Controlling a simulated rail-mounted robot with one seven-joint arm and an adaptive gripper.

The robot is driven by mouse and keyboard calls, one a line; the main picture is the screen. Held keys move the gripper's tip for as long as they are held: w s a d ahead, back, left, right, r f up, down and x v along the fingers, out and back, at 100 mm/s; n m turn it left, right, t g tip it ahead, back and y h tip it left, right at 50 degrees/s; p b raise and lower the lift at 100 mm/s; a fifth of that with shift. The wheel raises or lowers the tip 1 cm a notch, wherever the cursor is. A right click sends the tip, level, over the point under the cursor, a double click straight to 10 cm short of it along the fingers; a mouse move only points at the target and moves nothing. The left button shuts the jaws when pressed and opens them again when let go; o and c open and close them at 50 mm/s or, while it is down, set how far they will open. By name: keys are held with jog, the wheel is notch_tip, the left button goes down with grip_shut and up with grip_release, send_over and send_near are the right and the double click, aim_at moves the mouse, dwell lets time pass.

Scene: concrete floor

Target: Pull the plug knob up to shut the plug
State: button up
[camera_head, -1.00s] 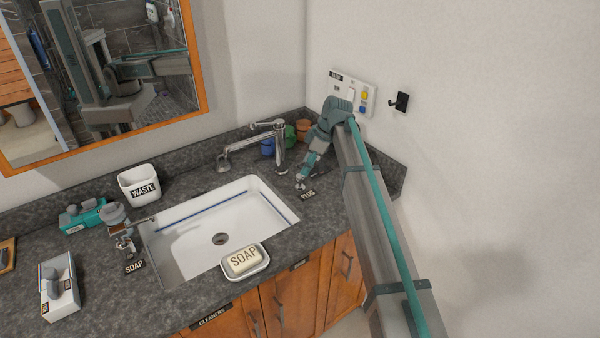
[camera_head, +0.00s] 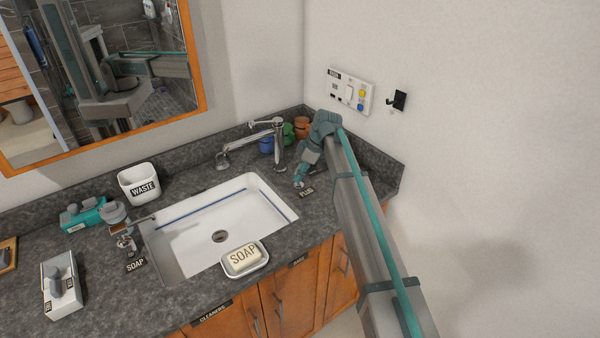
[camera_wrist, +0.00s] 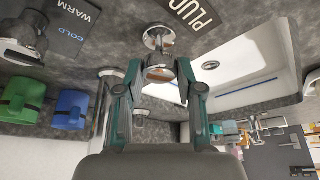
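The chrome plug knob (camera_wrist: 159,70) stands on its round base (camera_wrist: 158,37) beside the PLUG label (camera_wrist: 193,12) in the wrist view. In the head view it is small and mostly hidden by my gripper (camera_head: 301,179), beside the label (camera_head: 307,192) at the sink's right. In the wrist view my gripper (camera_wrist: 158,73) is open, with one finger on each side of the knob. A gap shows between the knob and each finger. The white sink (camera_head: 270,194) has a dark drain (camera_head: 219,237) at its bottom.
The faucet (camera_head: 278,145) stands behind the sink, close to my gripper's left. Blue, green and orange cups (camera_head: 302,127) stand at the back corner. The wall with a switch panel (camera_head: 349,91) and black hook (camera_head: 398,100) is behind my arm. A soap dish (camera_head: 244,270) sits at the sink's front edge.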

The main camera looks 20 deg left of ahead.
grip_shut()
jog(key=shift+r, duration=1.55)
jog(key=o, duration=0.9)
grip_release()
jog(key=v, duration=1.2)
